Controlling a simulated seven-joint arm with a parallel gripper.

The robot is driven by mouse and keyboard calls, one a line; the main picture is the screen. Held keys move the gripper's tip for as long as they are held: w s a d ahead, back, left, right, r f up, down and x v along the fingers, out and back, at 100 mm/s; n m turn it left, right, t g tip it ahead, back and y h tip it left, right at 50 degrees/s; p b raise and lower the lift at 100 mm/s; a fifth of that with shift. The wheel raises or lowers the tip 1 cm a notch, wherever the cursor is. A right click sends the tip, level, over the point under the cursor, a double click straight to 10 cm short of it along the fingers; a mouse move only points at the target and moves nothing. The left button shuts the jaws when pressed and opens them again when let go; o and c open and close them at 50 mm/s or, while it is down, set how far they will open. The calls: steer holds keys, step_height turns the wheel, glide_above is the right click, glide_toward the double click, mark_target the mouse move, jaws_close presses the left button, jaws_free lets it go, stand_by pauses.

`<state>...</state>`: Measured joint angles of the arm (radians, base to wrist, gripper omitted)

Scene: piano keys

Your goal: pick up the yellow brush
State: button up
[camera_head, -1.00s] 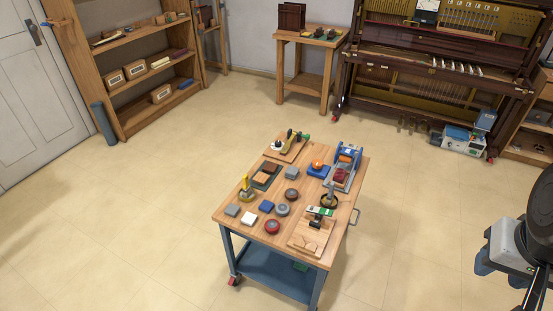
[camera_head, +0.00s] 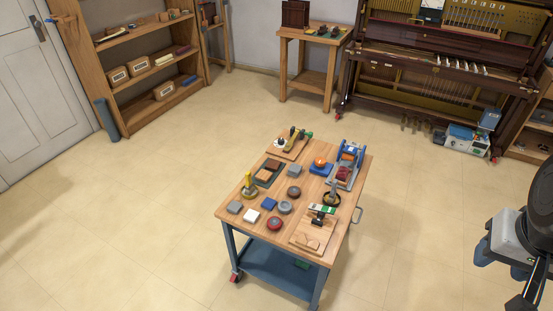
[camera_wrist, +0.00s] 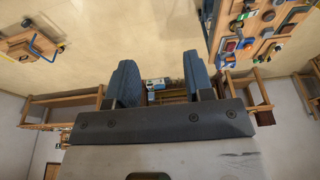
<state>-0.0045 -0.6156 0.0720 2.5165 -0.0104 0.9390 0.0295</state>
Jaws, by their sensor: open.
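I cannot pick out the brush there for certain. In the head view, only part of my arm shows at the right edge.
Open floor (camera_head: 130,220) surrounds the cart.

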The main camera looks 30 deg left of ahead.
steer(key=w+a, duration=0.6)
steer(key=w, duration=0.3)
steer(key=w+a, duration=0.5)
steer(key=w, duration=0.4)
steer(key=w+a+f+g, duration=0.1)
steer(key=w+a+f, duration=0.2)
steer(key=w+a, duration=0.45)
steer(key=w+a+f, duration=0.3)
steer(key=w+a, duration=0.2)
steer(key=a, duration=0.5)
steer(key=g, duration=0.2)
glide_toward(247, 173)
steer(key=f, duration=0.5)
steer(key=shift+d, duration=0.2)
steer(key=shift+a+f, duration=0.2)
